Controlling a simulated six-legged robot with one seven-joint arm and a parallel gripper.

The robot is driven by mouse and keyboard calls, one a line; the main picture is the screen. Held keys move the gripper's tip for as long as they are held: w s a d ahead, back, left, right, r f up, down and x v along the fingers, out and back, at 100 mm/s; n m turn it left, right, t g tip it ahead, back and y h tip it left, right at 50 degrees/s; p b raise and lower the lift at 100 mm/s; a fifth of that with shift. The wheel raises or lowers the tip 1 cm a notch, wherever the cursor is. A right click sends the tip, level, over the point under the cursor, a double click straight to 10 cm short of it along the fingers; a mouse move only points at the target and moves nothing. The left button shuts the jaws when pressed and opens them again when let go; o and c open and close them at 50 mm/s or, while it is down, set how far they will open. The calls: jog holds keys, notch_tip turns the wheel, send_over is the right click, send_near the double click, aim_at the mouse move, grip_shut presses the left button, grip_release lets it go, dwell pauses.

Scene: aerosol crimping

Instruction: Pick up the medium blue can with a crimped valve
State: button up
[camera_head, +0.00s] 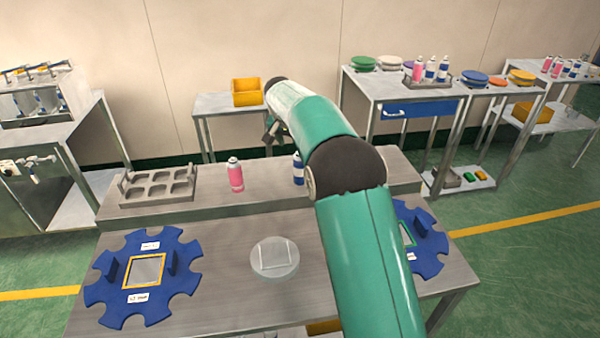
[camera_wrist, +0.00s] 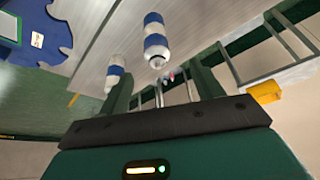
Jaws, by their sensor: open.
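A blue-and-white can (camera_head: 298,168) stands on the raised back shelf of the workbench, partly behind my arm. The wrist view shows two blue-and-white cans, a nearer one (camera_wrist: 156,38) and another (camera_wrist: 113,76) partly behind a finger. I cannot match them surely to the head view, nor tell their sizes or whether their valves are crimped. My gripper (camera_head: 271,134) is above and behind the shelf. Its two fingers (camera_wrist: 166,82) are apart with nothing held between them, and the cans lie beyond the fingertips.
A pink can (camera_head: 235,174) and a grey tray with empty pockets (camera_head: 158,186) are on the shelf. Blue notched plates (camera_head: 190,252) (camera_head: 432,262) and a clear round disc (camera_head: 275,258) lie on the lower bench. A yellow bin (camera_head: 246,92) stands behind.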

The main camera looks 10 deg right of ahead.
jog(key=x, duration=1.1)
jog(key=shift+s+d+f, duration=0.1)
jog(key=shift+d+f, duration=0.25)
jog(key=c, duration=1.1)
